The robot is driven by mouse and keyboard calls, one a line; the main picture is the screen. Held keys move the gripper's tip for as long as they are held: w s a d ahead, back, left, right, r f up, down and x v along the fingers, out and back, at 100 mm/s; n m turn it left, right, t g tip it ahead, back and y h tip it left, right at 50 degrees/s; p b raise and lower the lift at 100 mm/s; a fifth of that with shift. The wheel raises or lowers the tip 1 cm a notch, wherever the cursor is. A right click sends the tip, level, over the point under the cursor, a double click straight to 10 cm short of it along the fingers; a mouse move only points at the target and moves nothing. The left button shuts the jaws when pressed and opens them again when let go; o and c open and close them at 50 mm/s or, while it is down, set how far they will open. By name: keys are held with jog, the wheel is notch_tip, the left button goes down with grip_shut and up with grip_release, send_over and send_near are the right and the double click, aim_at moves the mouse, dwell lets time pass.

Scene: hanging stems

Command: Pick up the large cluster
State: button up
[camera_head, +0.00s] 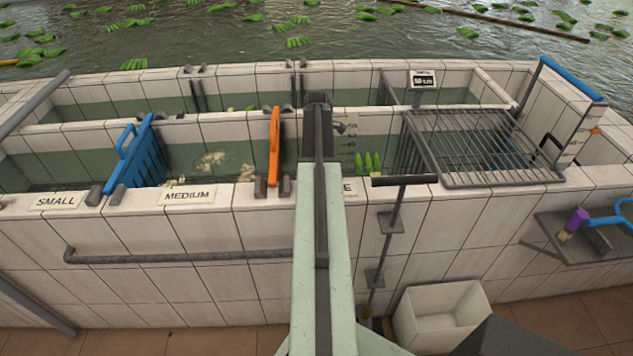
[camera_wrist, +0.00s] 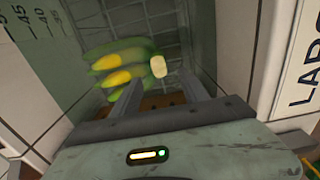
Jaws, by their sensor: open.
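The large cluster (camera_wrist: 118,62) is a hand of green fruit with yellow patches and a pale cut stem end (camera_wrist: 158,67), in the wrist view. It lies in the tiled basin compartment beside the LARGE label (camera_wrist: 305,75). Green fruit tips (camera_head: 368,163) show in that compartment in the head view, right of my arm. My gripper (camera_wrist: 160,82) is open, its two fingers pointing towards the cluster near the stem end. Nothing is held between them. Whether a finger touches the cluster I cannot tell. In the head view my arm hides the gripper.
Blue (camera_head: 140,155) and orange (camera_head: 274,145) dividers stand in the trough. A wire rack (camera_head: 485,150) covers its right part. A white bin (camera_head: 440,315) stands on the floor. The tiled compartment walls rise close beside my gripper.

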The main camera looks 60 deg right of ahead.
jog(key=shift+f, duration=0.25)
jog(key=shift+s+d+f, duration=0.1)
jog(key=shift+s+f, duration=0.05)
notch_tip(320, 180, down, 5)
jog(key=b, duration=0.5)
jog(key=shift+s, duration=0.1)
jog(key=shift+r, duration=0.2)
grip_shut()
